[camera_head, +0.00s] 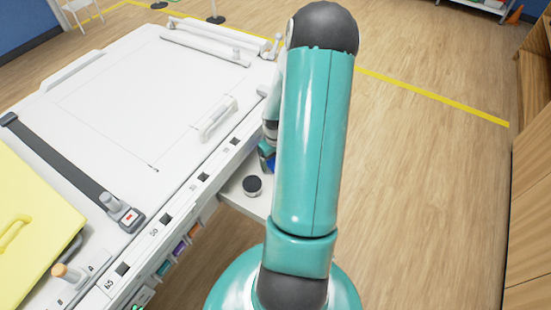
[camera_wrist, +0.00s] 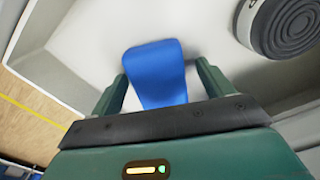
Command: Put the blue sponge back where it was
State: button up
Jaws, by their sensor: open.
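The blue sponge (camera_wrist: 155,72) lies on a white shelf surface (camera_wrist: 90,38) in the wrist view. My gripper (camera_wrist: 162,76) is open, with one finger on each side of the sponge. I see a gap beside each finger, so the jaws do not appear to grip it. The near end of the sponge is hidden by my gripper's body. In the head view only a small blue patch of the sponge (camera_head: 269,164) shows beside my arm, at the side shelf (camera_head: 232,195). My arm hides most of that area.
A round dark-topped object (camera_head: 252,186) stands on the shelf near the sponge; it also shows in the wrist view (camera_wrist: 285,24). The large white table (camera_head: 120,85) is on the left, with a strap (camera_head: 60,160) and a yellow pad (camera_head: 30,225). Open wood floor (camera_head: 430,190) lies right.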

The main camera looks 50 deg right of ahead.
notch_tip(320, 180, up, 12)
jog(key=shift+r, duration=0.2)
jog(key=w+a+r+n+t+h, duration=0.1)
jog(key=w+a+r, duration=0.2)
jog(key=a+r, duration=0.55)
jog(key=w+a+r+n+t+h, duration=0.1)
jog(key=w+a+r, duration=0.1)
jog(key=a+r, duration=0.65)
jog(key=s+a+r+t+y, duration=0.1)
jog(key=s+a+r, duration=0.2)
jog(key=a, duration=0.6)
jog(key=s+a+r+n+t+y, duration=0.1)
jog(key=s+a+r, duration=0.3)
jog(key=a, duration=0.5)
jog(key=shift+s+a+t, duration=0.2)
jog(key=shift+s+t, duration=0.1)
jog(key=shift+t, duration=0.5)
jog(key=shift+d+r, duration=0.1)
